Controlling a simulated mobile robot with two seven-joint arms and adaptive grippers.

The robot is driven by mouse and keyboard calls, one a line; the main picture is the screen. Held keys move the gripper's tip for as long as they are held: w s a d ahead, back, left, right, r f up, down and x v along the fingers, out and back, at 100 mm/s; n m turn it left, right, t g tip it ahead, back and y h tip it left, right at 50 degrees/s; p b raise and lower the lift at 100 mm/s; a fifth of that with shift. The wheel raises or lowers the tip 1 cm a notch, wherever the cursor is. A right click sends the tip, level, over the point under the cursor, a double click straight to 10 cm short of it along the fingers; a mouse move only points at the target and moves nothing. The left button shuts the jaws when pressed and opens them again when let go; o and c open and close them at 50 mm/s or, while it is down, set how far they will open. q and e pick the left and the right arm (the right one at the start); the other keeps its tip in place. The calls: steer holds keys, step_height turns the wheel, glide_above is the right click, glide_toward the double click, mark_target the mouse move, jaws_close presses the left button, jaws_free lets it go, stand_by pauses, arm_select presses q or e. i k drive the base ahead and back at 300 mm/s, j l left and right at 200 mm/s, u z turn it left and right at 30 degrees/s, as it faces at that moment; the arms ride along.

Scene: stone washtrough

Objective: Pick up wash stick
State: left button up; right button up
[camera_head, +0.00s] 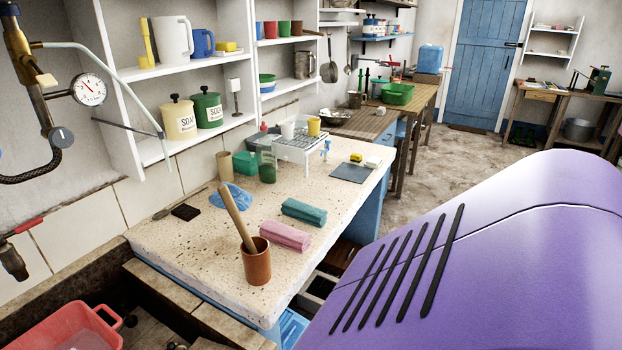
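A pale wooden stick (236,218), which looks like the wash stick, stands tilted in a brown terracotta-coloured cup (257,266). Its upper end leans to the left and its lower end is hidden inside the cup. The cup stands upright near the front edge of the speckled stone counter (196,250). Neither my left nor my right gripper is in view.
Pink (285,235) and teal (304,211) folded cloths lie just behind the cup. A blue cloth (231,196) and a dark block (186,212) lie further left. A red basin (72,328) sits low at the left. The lower right is blocked from view.

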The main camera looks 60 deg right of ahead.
mark_target(224, 192)
steer(key=z, duration=0.4)
steer(key=j+z, duration=0.15)
steer(key=z, duration=0.65)
steer(key=j+z, duration=0.1)
steer(key=z, duration=0.25)
steer(key=u, duration=1.25)
steer(key=z, duration=1.35)
steer(key=k, duration=0.05)
